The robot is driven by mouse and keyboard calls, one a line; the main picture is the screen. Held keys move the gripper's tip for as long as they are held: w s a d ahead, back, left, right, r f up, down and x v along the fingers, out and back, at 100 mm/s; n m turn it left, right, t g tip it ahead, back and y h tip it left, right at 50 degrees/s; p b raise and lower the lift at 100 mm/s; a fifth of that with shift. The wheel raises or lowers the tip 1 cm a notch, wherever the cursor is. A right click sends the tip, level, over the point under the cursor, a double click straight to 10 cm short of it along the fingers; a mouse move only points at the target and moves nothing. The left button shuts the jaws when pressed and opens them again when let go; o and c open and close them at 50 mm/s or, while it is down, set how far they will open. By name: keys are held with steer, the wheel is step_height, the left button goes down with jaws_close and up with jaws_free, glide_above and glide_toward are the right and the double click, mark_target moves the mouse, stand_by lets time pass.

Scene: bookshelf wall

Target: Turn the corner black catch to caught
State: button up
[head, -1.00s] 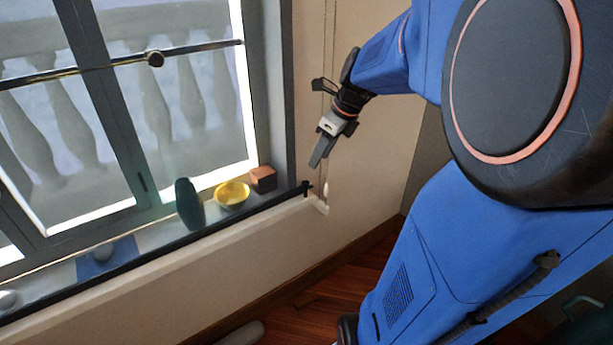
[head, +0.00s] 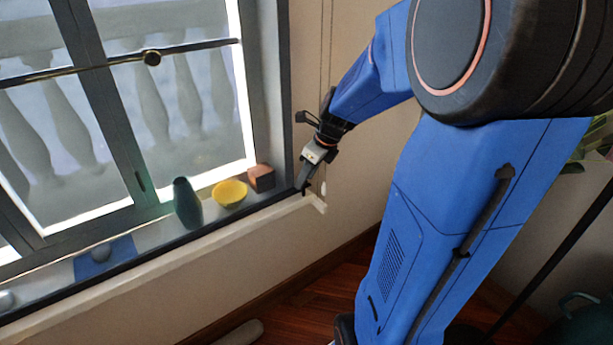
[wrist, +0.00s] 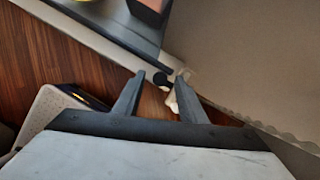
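The corner black catch is a small dark piece at the right end of the black rail along the window sill. In the head view my gripper (head: 305,182) is at that corner, pointing down, and its fingers largely cover the catch. In the wrist view a small round black knob (wrist: 160,79), which looks like the catch, shows between and just beyond the two fingertips. My gripper (wrist: 159,80) is open there, with a clear gap between the fingers. I cannot tell whether a finger touches the catch, or which way it is turned.
The sill holds a yellow bowl (head: 229,194), a brown box (head: 261,178), a dark green vase (head: 187,203) and a blue mat (head: 104,258) with a round object. A small white piece (head: 323,188) sits right of my gripper by the wall. The wooden floor (head: 300,318) lies below.

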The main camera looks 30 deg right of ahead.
jaws_close()
steer(key=shift+n, duration=0.3)
steer(key=n, duration=0.1)
steer(key=n+y, duration=0.1)
steer(key=n, duration=0.1)
steer(key=shift+w+d+n+g, duration=0.15)
steer(key=shift+d+n+g, duration=0.15)
steer(key=shift+g, duration=0.1)
steer(key=n+g+y, duration=0.1)
steer(key=n, duration=0.3)
steer(key=shift+w+n, duration=0.15)
steer(key=shift+n, duration=0.15)
steer(key=shift+g, duration=0.3)
jaws_free()
steer(key=shift+y, duration=0.3)
